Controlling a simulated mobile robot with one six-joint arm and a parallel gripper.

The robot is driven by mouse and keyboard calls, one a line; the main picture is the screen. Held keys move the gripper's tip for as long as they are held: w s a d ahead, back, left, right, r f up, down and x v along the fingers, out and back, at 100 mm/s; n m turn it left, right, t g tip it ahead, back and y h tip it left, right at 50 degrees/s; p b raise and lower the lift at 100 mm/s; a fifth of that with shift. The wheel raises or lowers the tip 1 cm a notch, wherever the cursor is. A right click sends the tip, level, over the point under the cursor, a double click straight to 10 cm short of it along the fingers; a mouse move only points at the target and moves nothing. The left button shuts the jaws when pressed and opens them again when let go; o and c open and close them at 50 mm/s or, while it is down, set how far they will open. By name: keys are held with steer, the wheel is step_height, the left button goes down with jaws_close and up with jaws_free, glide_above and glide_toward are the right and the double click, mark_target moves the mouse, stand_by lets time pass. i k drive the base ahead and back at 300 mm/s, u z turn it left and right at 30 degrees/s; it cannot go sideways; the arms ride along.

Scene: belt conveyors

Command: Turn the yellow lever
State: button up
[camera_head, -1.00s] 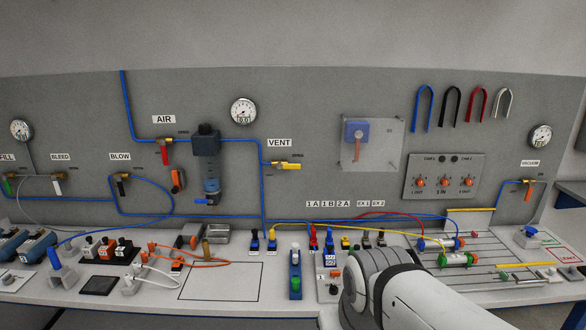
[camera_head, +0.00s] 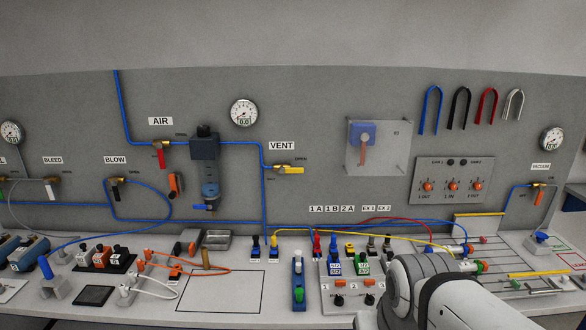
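The yellow lever (camera_head: 292,170) sits on a brass valve on the grey back panel, under the VENT label (camera_head: 282,146). It lies about level and points right, towards the small OPEN mark. A blue pipe runs into the valve from the left. One of my arm's links shows at the lower right, in front of the bench. My gripper is outside the picture, so its fingers and anything in them are hidden. Nothing is seen touching the yellow lever.
A red lever (camera_head: 161,157) hangs under the AIR label, left of a dark filter unit (camera_head: 207,165). A blue box with an orange handle (camera_head: 362,138) is mounted to the right. The bench below carries several blocks, hoses and switches. The panel just around the yellow lever is clear.

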mark_target(281, 170)
steer(key=i, duration=0.9)
